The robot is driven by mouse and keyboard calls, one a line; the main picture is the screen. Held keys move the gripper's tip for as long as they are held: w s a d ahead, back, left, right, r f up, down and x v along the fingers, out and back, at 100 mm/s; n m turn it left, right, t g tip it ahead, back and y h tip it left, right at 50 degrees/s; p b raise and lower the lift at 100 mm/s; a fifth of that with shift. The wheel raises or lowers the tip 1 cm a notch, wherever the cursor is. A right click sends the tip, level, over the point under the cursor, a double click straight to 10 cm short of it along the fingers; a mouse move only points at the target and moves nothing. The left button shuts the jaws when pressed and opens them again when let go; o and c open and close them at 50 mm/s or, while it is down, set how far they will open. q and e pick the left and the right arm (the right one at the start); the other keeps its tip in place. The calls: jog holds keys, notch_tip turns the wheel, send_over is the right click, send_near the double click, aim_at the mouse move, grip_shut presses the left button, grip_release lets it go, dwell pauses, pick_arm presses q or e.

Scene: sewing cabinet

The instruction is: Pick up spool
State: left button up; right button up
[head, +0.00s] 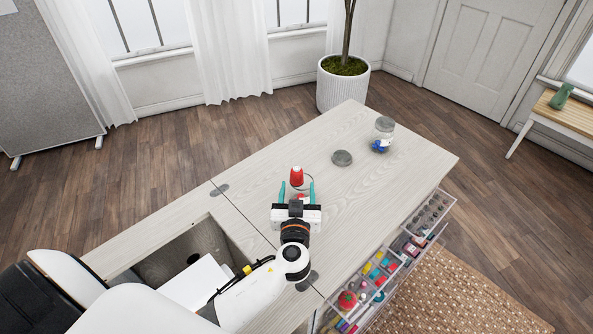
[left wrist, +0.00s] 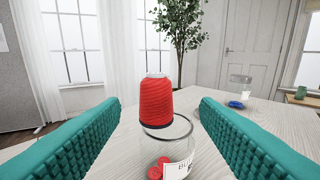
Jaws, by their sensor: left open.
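The red spool (head: 296,176) is upright at the middle of the cabinet top, just beyond my left gripper (head: 297,191). In the left wrist view the spool (left wrist: 156,98) stands between the two teal fingers, clear of both. A clear glass jar (left wrist: 182,130) with red buttons inside is at the spool's lower end. The jar's rim overlaps the spool's base, and I cannot tell whether the spool rests on the jar or is behind it. My left gripper is open and empty. My right gripper is not in view.
A grey lid (head: 342,158) and a lidded jar with blue contents (head: 383,140) are farther back on the cabinet top (head: 400,165). Open clear drawers (head: 385,270) of sewing supplies stick out at the right. An open well (head: 190,250) lies at the left.

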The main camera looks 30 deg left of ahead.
aim_at(296, 178)
pick_arm(q)
jog(key=shift+w+a, duration=0.25)
jog(key=shift+w, duration=0.05)
jog(key=p+x, duration=0.1)
jog(key=x, duration=0.2)
jog(key=p+x, duration=0.1)
jog(key=shift+w+a+r+p, duration=0.25)
jog(key=shift+w+a+p, duration=0.05)
jog(key=shift+w+p, duration=0.05)
jog(key=shift+w+a+f, duration=0.15)
jog(key=shift+w, duration=0.1)
jog(key=shift+s, duration=0.1)
jog(key=shift+c, duration=0.6)
jog(key=c, duration=1)
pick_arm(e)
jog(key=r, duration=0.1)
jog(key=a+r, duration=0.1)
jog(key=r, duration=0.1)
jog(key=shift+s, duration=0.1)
pick_arm(q)
notch_tip(296, 178, up, 10)
jog(key=shift+r, duration=0.1)
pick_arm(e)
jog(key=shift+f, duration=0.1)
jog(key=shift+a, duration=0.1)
